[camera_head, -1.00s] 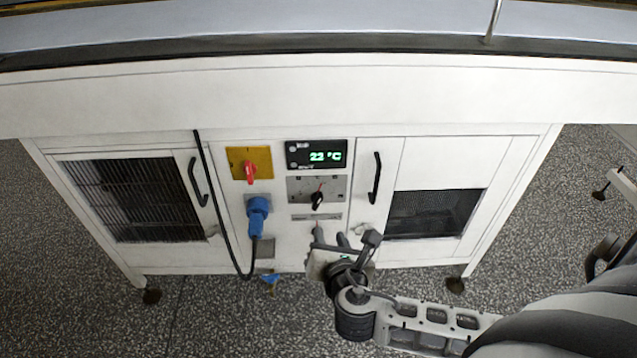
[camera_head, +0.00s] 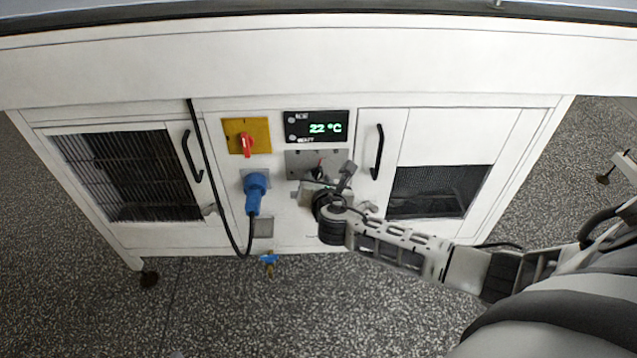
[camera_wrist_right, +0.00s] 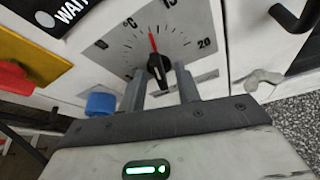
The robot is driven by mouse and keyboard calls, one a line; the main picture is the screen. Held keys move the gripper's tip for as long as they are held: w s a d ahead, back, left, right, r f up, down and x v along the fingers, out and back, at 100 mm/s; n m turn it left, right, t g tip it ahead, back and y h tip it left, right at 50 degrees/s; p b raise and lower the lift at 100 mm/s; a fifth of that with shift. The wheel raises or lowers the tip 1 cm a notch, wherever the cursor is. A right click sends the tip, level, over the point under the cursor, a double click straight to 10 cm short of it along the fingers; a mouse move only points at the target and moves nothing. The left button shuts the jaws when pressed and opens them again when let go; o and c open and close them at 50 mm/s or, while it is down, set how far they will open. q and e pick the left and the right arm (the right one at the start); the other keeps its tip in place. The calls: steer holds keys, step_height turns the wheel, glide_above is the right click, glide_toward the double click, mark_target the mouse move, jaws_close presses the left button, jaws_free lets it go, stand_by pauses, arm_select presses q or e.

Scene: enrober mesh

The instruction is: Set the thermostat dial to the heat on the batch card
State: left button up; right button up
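The thermostat dial's black knob (camera_wrist_right: 158,68) shows in the right wrist view on a grey scale plate (camera_wrist_right: 120,45) with 15 and 20 readable; a red pointer stands near the middle of the visible scale. My right gripper (camera_wrist_right: 160,80) is open, its two fingers apart with the knob between or just beyond their tips; contact is not clear. In the head view my right gripper (camera_head: 318,183) partly covers the dial plate (camera_head: 300,163). The display (camera_head: 316,127) above reads 22 °C in green. No batch card is recognisable. My left gripper is not in view.
Left of the dial are a red switch (camera_head: 246,145) on a yellow plate and a blue plug (camera_head: 256,190) with a hanging black cable. Black door handles (camera_head: 376,152) and (camera_head: 191,157) stand out on both sides. A blue valve (camera_head: 268,259) hangs below.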

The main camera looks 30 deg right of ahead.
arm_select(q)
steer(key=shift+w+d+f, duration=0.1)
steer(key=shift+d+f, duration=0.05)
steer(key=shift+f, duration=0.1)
arm_select(e)
steer(key=shift+w, duration=0.2)
steer(key=c, duration=0.6)
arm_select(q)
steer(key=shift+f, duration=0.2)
arm_select(e)
steer(key=shift+d+f+m+t+y, duration=0.15)
steer(key=shift+m+t+y, duration=0.3)
steer(key=shift+m, duration=0.35)
steer(key=o, duration=0.6)
